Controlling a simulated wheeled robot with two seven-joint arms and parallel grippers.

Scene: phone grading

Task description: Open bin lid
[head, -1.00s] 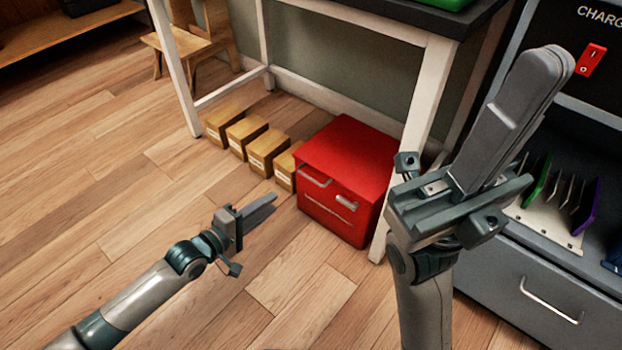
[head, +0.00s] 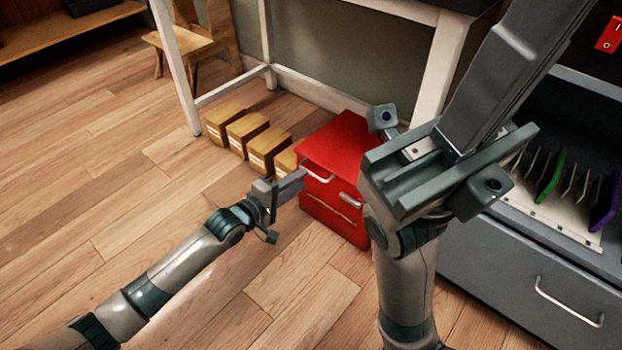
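The red bin (head: 345,145) stands on the floor under the table, with its lid down. A pale handle (head: 318,176) sits at the front edge of the lid, and a second small handle (head: 349,200) is to its right. My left gripper (head: 293,184) is at the bin's front left, its fingertips close to the lid handle. I cannot tell whether they touch it, or how far apart the fingers are. My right gripper (head: 510,80) is raised in the foreground, its fingers together and empty, and its arm hides the bin's right side.
Several cardboard boxes (head: 246,133) stand in a row left of the bin. White table legs (head: 176,70) frame the space. A grey cabinet (head: 520,255) with a drawer and a rack of phones is at the right. The wooden floor (head: 110,170) at left is clear.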

